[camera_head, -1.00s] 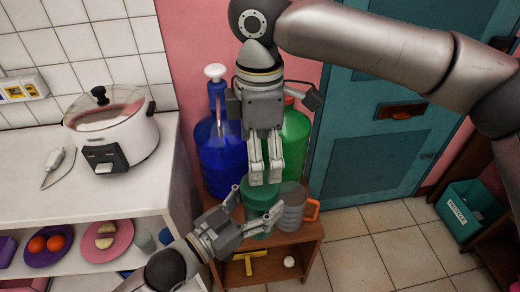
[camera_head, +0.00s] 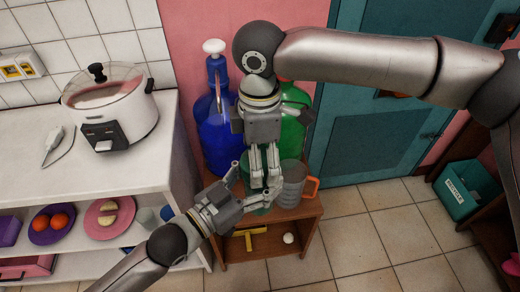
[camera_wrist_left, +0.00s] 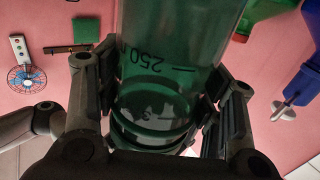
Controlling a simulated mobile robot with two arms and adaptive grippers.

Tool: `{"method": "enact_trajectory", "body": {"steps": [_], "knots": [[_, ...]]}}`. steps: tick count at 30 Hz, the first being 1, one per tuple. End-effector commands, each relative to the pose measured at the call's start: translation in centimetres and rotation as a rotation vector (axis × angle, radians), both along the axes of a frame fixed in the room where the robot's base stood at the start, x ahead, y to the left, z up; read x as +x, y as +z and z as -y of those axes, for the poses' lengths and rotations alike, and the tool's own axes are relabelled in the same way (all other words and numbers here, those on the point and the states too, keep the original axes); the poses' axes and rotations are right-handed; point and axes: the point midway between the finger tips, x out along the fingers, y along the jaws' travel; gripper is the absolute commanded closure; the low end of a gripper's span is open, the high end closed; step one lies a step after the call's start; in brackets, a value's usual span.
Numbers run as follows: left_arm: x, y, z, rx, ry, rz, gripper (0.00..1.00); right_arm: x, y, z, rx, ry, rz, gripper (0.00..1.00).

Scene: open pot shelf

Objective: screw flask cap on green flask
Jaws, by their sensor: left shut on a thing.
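The green flask (camera_wrist_left: 180,40) is see-through, with dark volume marks, and lies between the fingers of my left gripper (camera_wrist_left: 160,105) in the left wrist view. In the head view, part of the flask (camera_head: 245,164) shows above the wooden shelf, largely covered by both grippers. My left gripper (camera_head: 250,190) comes in from the lower left and is shut on the flask. My right gripper (camera_head: 264,184) points down at the flask's top, its two fingers close together. I cannot make out the flask cap or whether it is between those fingers.
A grey mug (camera_head: 291,185) with an orange handle stands close right of the flask on the wooden shelf (camera_head: 302,212). A blue bottle (camera_head: 218,140) and a green bottle (camera_head: 291,137) stand behind. The white counter (camera_head: 120,175) is at left.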

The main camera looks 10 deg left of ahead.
Motion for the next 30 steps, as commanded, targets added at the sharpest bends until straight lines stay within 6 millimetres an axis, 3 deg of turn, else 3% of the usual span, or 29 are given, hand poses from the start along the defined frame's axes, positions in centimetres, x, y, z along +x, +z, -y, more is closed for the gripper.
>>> {"method": "enact_trajectory", "body": {"steps": [4, 15, 19, 20, 21, 25, 30], "knots": [[0.0, 0.05, 0.0, -0.001, 0.0, 0.001, 1.0, 0.0, 0.01, 0.01, 0.0, 0.0, 0.0, 0.16], [-0.01, 0.06, 0.01, -0.001, 0.0, 0.002, 1.0, 0.02, 0.02, 0.0, 0.0, -0.001, 0.0, 0.61], [-0.01, 0.07, 0.02, -0.001, 0.0, 0.002, 1.0, 0.03, 0.03, 0.0, 0.0, -0.001, 0.0, 0.61], [-0.02, 0.07, 0.02, -0.001, -0.001, 0.002, 1.0, 0.03, 0.03, 0.0, 0.0, -0.001, 0.0, 0.32], [-0.02, 0.08, 0.02, -0.001, -0.001, 0.002, 1.0, 0.03, 0.03, 0.0, 0.0, -0.001, 0.0, 0.26], [-0.01, 0.07, 0.02, -0.001, -0.001, 0.002, 1.0, 0.02, 0.03, 0.0, 0.0, -0.001, 0.0, 0.1], [-0.01, 0.06, 0.01, -0.001, 0.0, 0.001, 1.0, 0.01, 0.03, 0.0, 0.0, -0.001, 0.0, 0.08]]}}
